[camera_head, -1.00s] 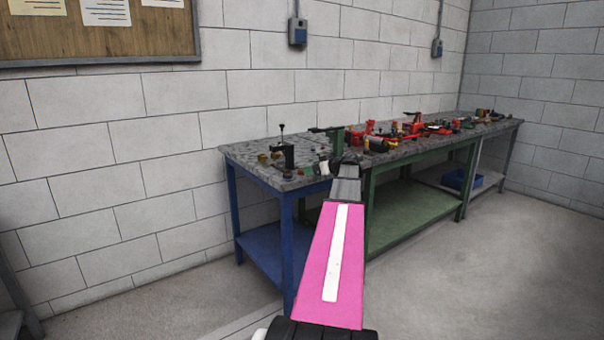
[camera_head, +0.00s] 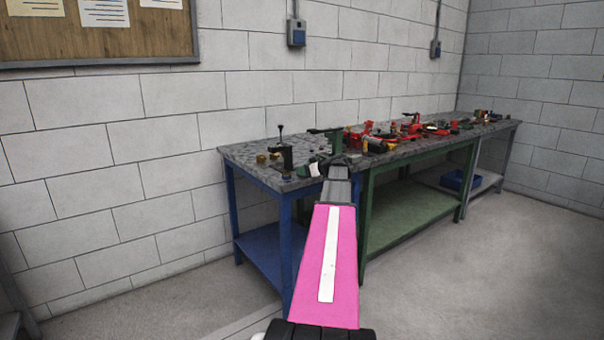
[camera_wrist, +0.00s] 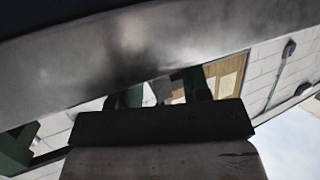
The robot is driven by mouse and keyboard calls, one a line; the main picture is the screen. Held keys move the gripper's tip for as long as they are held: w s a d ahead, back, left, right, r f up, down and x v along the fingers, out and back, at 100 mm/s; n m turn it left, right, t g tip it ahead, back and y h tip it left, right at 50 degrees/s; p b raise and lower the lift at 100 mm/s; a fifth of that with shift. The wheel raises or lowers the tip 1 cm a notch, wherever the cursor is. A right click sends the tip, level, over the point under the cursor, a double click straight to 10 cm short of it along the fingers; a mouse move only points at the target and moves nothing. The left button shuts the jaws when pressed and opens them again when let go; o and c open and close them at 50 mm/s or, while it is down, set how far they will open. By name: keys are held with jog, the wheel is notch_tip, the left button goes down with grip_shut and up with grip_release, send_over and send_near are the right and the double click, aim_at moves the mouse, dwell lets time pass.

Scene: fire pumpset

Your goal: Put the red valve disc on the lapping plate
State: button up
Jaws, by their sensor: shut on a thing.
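My gripper (camera_head: 338,163) is at the end of my arm, at or over the near part of the bench top, where blue and green benches meet. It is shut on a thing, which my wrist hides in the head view. In the wrist view, a broad grey metallic surface (camera_wrist: 130,55) crosses the top, close to the camera; I cannot tell what it is. A dark bar and a pale block fill the bottom there. I cannot make out a red valve disc for certain. I cannot single out the lapping plate among the things on the grey bench top (camera_head: 240,152).
A dark clamp-like tool (camera_head: 284,155) and brass pieces (camera_head: 262,159) stand on the blue bench's left end. A green tool (camera_head: 333,140) stands behind my gripper. Several red parts (camera_head: 410,123) crowd the top farther right. A blue bin (camera_head: 455,180) sits on a lower shelf.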

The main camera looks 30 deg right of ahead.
jog(key=shift+r, duration=0.1)
jog(key=shift+r, duration=0.5)
jog(key=r, duration=0.1)
jog(key=a+r, duration=0.1)
jog(key=r, duration=0.1)
jog(key=shift+s+a+r, duration=0.15)
jog(key=shift+s+r, duration=0.15)
jog(key=s+a+r, duration=0.2)
jog(key=a+r, duration=0.4)
jog(key=a, duration=0.4)
jog(key=shift+s, duration=0.4)
